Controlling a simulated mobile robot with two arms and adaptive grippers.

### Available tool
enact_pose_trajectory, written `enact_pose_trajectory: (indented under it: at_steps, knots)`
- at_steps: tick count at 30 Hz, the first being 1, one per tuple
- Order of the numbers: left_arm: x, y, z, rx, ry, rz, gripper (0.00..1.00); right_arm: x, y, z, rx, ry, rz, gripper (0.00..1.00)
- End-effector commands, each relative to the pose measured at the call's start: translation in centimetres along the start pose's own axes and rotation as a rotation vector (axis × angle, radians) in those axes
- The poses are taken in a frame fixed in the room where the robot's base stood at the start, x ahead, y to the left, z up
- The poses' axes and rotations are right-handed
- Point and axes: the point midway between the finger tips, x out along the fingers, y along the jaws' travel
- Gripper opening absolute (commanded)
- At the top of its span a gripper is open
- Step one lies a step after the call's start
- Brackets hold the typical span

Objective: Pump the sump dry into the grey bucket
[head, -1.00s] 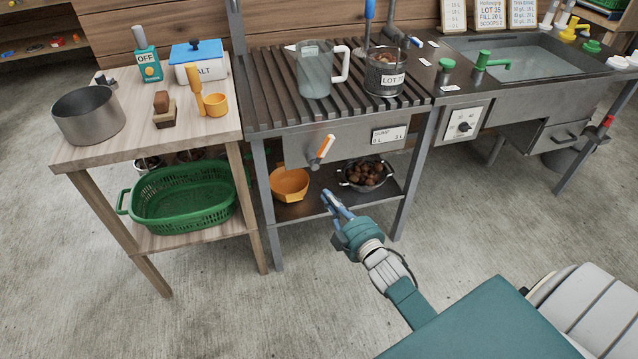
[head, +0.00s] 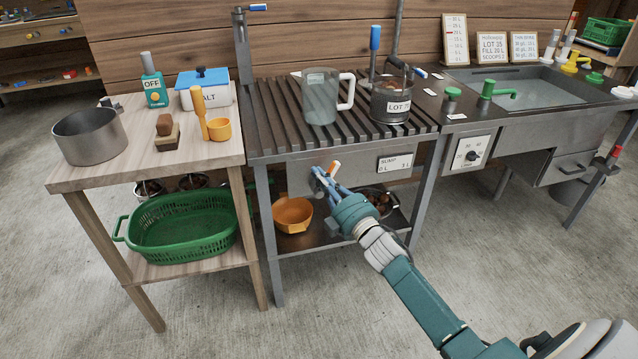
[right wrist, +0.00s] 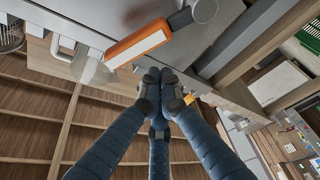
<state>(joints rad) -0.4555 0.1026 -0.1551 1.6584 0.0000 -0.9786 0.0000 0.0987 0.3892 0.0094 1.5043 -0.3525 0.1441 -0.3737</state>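The sump's grey front panel (head: 350,168) is under the slatted drain top. Its label (head: 395,163) seems to read SUMP, 0 L and 3 L. An orange-and-white handle (head: 334,167) sticks out of this panel; it is large in the right wrist view (right wrist: 138,45). My right gripper (head: 322,178) is in front of the panel, close to the handle. In the right wrist view its fingertips (right wrist: 160,92) meet with nothing visible between them, and the handle lies outside them. A grey post with a blue-tipped handle (head: 241,35) stands behind the slats. A grey bucket-like vessel (head: 567,192) is partly hidden under the sink. My left gripper is out of view.
A clear jug (head: 320,100) and a pot labelled LOT (head: 391,104) stand on the slats. A shelf below holds an orange bowl (head: 292,215) and a chestnut colander, partly hidden by my gripper. A wooden table (head: 195,160) is left; the floor in front is clear.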

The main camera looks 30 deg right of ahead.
Motion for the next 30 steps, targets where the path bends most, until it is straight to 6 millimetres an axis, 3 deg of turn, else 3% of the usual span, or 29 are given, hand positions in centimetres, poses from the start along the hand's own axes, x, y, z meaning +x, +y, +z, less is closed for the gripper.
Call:
enact_pose_trajectory:
  at_steps: [6, 23, 30]
  knots:
    - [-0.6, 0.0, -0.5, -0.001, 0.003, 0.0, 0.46, -0.6, 0.1, 1.5, 0.0, 0.002, 0.002, 0.0]
    - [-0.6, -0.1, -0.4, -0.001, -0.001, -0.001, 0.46, -0.7, 0.1, 1.8, 0.025, 0.004, 0.011, 0.0]
    - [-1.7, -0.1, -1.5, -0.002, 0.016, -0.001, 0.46, -0.8, 0.2, 2.1, 0.066, 0.004, 0.025, 0.0]
